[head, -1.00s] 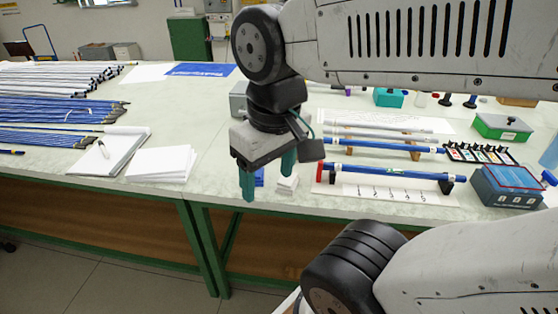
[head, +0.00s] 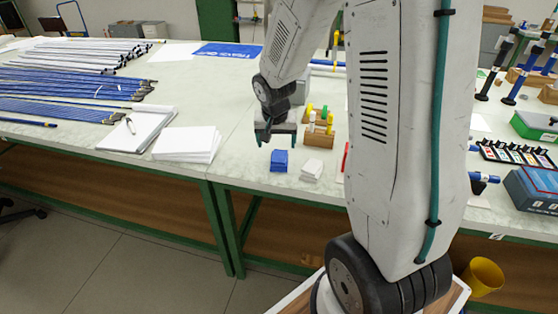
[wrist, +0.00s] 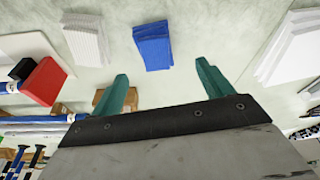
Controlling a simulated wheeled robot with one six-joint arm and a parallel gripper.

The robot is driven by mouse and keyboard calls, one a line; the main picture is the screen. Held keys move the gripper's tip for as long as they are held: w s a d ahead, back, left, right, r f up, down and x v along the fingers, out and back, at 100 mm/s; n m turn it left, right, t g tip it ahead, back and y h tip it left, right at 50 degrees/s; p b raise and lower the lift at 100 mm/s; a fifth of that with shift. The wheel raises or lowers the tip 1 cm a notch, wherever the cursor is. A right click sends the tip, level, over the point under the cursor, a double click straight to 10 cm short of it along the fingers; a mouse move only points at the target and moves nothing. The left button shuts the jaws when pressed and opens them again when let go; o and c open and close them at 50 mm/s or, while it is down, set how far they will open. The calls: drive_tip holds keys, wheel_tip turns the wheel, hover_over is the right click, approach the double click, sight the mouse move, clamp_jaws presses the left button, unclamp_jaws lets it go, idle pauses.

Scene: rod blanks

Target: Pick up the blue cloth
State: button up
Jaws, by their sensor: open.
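The blue cloth (head: 280,160) is a small folded stack on the pale table near its front edge. In the wrist view the blue cloth (wrist: 152,46) lies ahead of my fingertips, roughly between their lines and apart from them. My gripper (head: 264,134) is open and empty, seen just above and behind the cloth in the head view. Its two teal fingers also show in the wrist view (wrist: 162,72). A similar folded white stack (head: 312,169) lies just right of the blue cloth.
A wooden block with upright coloured pieces (head: 319,132) stands close behind the stacks. A pile of white paper (head: 187,144) lies to the left, with bundles of blue rods (head: 60,105) beyond. My arm hides much of the table on the right.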

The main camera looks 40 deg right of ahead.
sight(279, 156)
drive_tip(key=x, duration=0.8)
drive_tip(key=shift+s+d+f, duration=0.1)
drive_tip(key=shift+s+d, duration=0.15)
drive_tip(key=shift+d, duration=0.05)
drive_tip(key=c, duration=1.1)
